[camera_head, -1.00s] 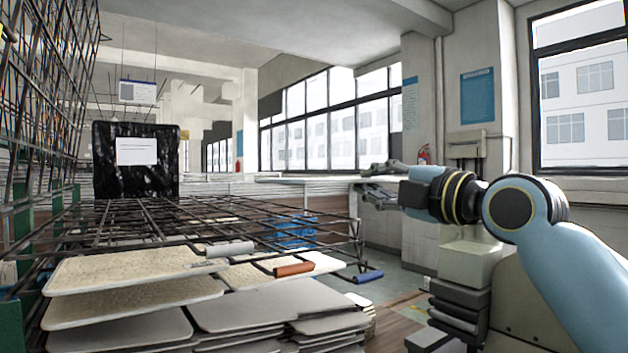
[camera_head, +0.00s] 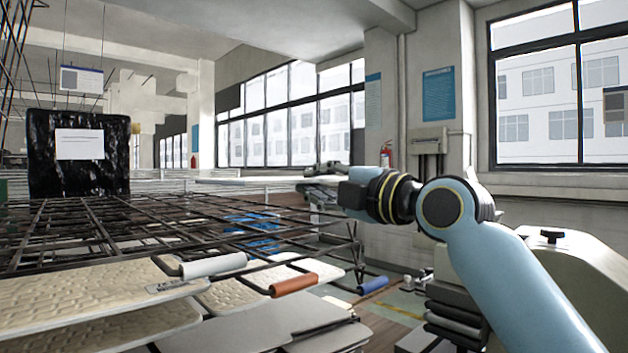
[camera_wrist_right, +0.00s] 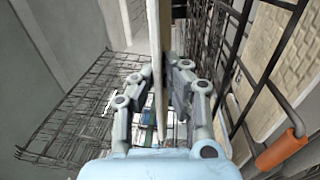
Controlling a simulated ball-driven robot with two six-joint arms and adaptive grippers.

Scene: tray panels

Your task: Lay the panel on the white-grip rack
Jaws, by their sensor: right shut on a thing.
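My right gripper (camera_head: 322,184) is shut on a pale panel (camera_head: 262,182), which looks thin, nearly edge-on, and reaches left from the fingers. In the right wrist view the panel (camera_wrist_right: 157,50) stands edge-on between the fingers of the gripper (camera_wrist_right: 162,78). The white grip (camera_head: 214,265) is on a dark wire rack at the lower left of the head view. A textured cream panel (camera_head: 85,290) lies beside that grip. The held panel is apart from it, farther back and to the right. My left gripper is out of view.
An orange grip (camera_head: 294,284) and a blue grip (camera_head: 372,285) sit to the right of the white one. The orange grip (camera_wrist_right: 281,150) also shows in the right wrist view. Dark wire shelving (camera_head: 110,228) spreads behind them.

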